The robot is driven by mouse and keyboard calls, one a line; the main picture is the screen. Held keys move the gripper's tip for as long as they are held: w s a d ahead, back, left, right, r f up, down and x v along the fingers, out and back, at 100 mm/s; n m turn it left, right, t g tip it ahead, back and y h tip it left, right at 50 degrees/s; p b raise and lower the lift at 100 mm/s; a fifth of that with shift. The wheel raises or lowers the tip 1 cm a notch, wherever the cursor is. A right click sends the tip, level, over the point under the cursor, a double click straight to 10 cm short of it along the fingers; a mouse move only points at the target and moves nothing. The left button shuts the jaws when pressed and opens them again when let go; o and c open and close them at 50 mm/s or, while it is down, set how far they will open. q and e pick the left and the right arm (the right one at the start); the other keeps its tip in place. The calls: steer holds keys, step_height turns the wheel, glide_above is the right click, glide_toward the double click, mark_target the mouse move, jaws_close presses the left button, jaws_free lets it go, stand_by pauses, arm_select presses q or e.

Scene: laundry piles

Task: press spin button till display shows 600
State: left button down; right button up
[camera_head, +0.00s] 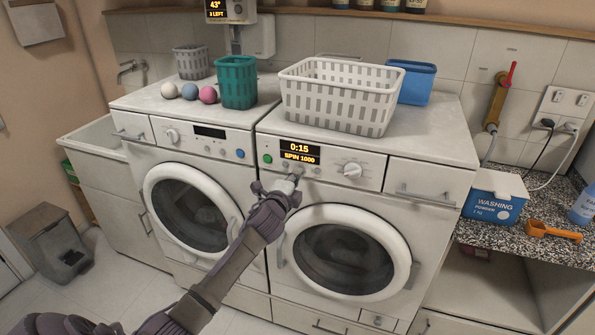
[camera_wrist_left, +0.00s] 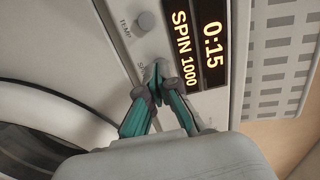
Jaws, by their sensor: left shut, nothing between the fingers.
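The right washing machine (camera_head: 420,175) has a lit display (camera_head: 300,152) that reads 0:15 and SPIN 1000. The display also shows in the left wrist view (camera_wrist_left: 198,45). My left gripper (camera_head: 291,180) is shut and empty, with its tips at the panel just below the display. In the left wrist view the gripper (camera_wrist_left: 160,72) has its fingertips over the place beside a partly covered label starting with S. The spin button itself is hidden behind the fingertips, and I cannot tell whether they touch it. A round button (camera_wrist_left: 145,21) marked TEMP sits apart from them. My right gripper is not in view.
A green button (camera_head: 267,158) and a white dial (camera_head: 352,170) flank the display. A white basket (camera_head: 340,95) stands on top of the machine. A second washer (camera_head: 190,195) is to the left. A washing powder box (camera_head: 495,197) and orange scoop (camera_head: 553,231) lie on the right counter.

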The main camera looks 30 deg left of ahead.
arm_select(q)
steer(key=shift+w+a, duration=0.15)
steer(key=shift+w, duration=0.45)
steer(key=shift+w+a+r, duration=0.2)
steer(key=shift+w+r, duration=0.2)
steer(key=shift+r, duration=0.1)
steer(key=v, duration=0.8)
steer(key=shift+d+f, duration=0.15)
steer(key=shift+f, duration=0.3)
steer(key=shift+s, duration=0.1)
stand_by(1.1)
